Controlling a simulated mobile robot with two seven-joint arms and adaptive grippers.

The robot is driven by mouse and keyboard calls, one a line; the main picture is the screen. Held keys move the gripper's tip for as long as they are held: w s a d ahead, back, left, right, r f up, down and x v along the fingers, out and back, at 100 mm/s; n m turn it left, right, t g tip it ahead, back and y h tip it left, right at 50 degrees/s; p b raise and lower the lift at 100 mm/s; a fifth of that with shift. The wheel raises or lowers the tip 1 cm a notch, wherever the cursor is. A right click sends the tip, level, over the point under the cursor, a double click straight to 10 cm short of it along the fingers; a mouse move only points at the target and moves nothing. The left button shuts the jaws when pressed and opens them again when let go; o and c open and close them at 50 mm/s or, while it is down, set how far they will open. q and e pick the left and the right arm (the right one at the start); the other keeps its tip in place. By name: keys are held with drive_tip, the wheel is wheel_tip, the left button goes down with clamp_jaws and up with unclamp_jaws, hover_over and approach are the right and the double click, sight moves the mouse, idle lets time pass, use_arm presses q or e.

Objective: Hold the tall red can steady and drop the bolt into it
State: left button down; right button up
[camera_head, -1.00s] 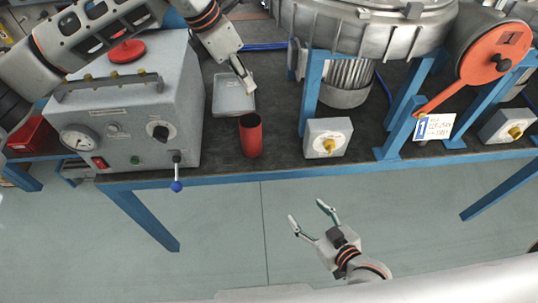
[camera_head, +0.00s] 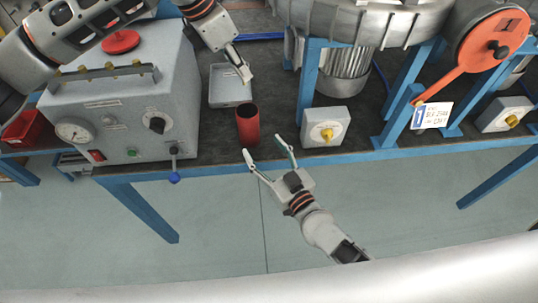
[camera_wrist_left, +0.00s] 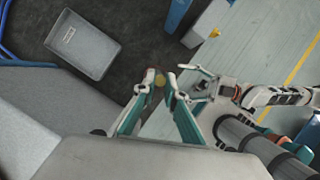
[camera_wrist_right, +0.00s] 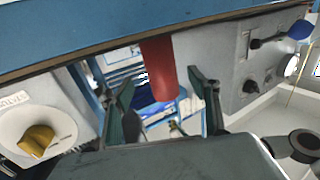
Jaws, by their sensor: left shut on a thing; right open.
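The tall red can (camera_head: 247,125) stands upright near the bench's front edge; in the right wrist view the can (camera_wrist_right: 160,65) shows between and beyond the fingers. My right gripper (camera_head: 263,146) is open and empty in front of the can, just off the bench edge, apart from the can as far as I can tell. My left gripper (camera_head: 243,79) is above and behind the can, over the grey tray. It is shut on a small brownish thing, seemingly the bolt (camera_wrist_left: 159,79), mostly hidden between the fingertips.
The shallow grey tray (camera_head: 229,101) lies behind the can. A grey gauge box (camera_head: 85,120) stands left, with a blue-tipped lever. A small box with a yellow knob (camera_head: 326,115) is right of the can, beside a blue frame carrying the blower.

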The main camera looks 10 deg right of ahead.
sight(254, 134)
drive_tip(key=x, duration=0.9)
drive_tip(key=shift+w+a, duration=0.1)
drive_tip(key=shift+w, duration=0.1)
drive_tip(key=c, duration=1.2)
